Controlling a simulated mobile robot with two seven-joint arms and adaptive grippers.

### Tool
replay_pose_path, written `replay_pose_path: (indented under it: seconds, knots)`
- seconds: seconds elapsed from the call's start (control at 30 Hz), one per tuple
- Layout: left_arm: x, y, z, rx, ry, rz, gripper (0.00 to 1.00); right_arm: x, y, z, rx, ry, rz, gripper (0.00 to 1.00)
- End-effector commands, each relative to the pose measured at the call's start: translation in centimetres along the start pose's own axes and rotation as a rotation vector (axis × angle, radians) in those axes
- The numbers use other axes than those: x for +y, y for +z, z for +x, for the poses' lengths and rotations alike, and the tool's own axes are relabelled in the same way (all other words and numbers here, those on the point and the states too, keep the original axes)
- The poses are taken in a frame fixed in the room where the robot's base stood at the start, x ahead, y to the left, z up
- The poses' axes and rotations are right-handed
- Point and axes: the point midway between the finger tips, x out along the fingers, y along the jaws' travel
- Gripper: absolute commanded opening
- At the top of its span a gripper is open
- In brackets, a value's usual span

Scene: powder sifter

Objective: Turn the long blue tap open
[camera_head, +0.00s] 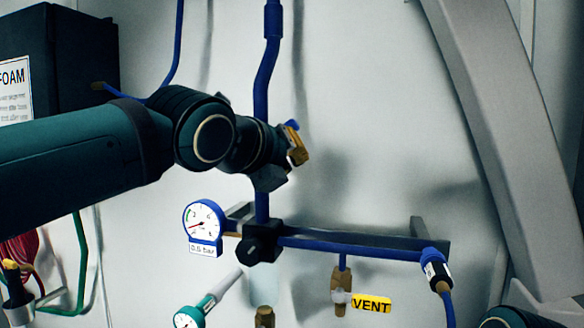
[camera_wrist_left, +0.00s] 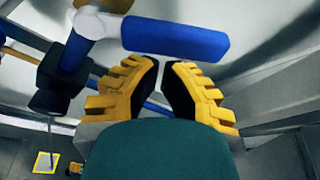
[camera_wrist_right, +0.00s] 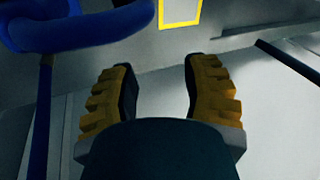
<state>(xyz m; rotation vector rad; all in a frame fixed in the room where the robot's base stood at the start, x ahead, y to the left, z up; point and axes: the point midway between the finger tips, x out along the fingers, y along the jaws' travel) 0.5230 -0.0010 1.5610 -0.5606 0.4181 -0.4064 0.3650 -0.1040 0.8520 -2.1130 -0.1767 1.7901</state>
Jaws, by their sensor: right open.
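The long blue tap handle (camera_wrist_left: 175,37) lies nearly level across the upper middle of the left wrist view, with a white hub at its left end. In the head view only a small blue piece (camera_head: 292,124), probably its end, shows at my gripper; the rest is hidden. My left gripper (camera_head: 296,152) is in front of the vertical blue pipe. In the left wrist view its fingertips (camera_wrist_left: 161,63) are almost together, with nothing between them, just below the handle. Whether they touch it I cannot tell. My right gripper (camera_wrist_right: 158,70) is open and empty.
A pressure gauge (camera_head: 203,220) and a horizontal blue pipe (camera_head: 350,246) sit below the left gripper. A brass fitting (camera_head: 341,285) hangs beside a yellow VENT label (camera_head: 371,305). A grey sloping beam (camera_head: 500,130) stands at right. A dark FOAM box (camera_head: 75,60) is at upper left.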

Motion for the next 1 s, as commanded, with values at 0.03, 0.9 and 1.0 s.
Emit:
replay_pose_path:
  seconds: [0.03, 0.9, 1.0]
  knots:
    - [0.01, 0.36, -0.11, 0.000, 0.001, -0.001, 0.00, -0.05, -0.01, -0.17, 0.000, 0.000, 0.000, 0.47]
    - [-0.23, 0.96, -0.36, 0.000, -0.021, -0.063, 0.00, -0.06, -0.02, -0.30, 0.000, 0.000, 0.001, 0.47]
    - [-0.29, 1.03, -0.38, 0.000, -0.026, -0.077, 0.00, -0.07, -0.03, -0.32, 0.000, 0.000, 0.001, 0.47]
